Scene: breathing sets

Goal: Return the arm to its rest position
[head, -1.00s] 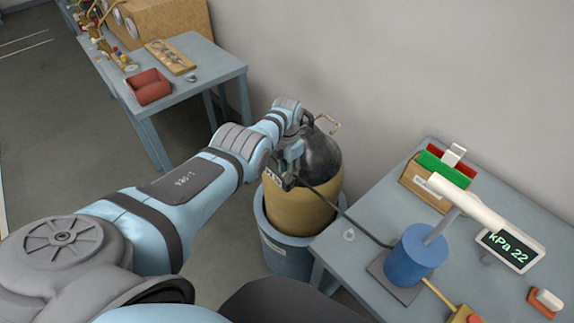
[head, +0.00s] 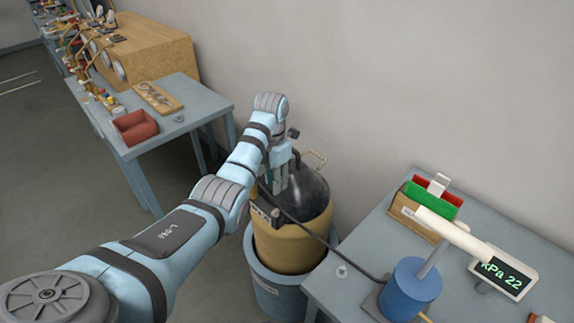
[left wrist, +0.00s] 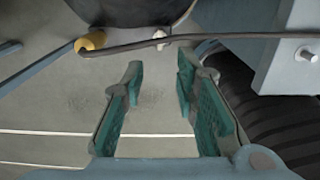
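My left arm reaches out over the tan cylinder with a black top (head: 290,245), which stands in a blue-grey tub (head: 275,297). My left gripper (head: 275,188) points down at the cylinder's upper left side in the head view. In the left wrist view, the gripper (left wrist: 160,78) is open, its two teal-padded fingers apart with only floor visible between them. A dark hose (left wrist: 215,37) crosses beyond the fingertips, with the cylinder's dark underside or top above it; I cannot tell which. My right gripper is not in view.
On the right table (head: 365,250) stand a blue pump (head: 408,290) with a white handle, a "kPa 22" display (head: 505,272) and a box with red and green cards (head: 432,200). The left table (head: 190,120) holds a red bin (head: 136,128) and a wooden tool board (head: 158,98).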

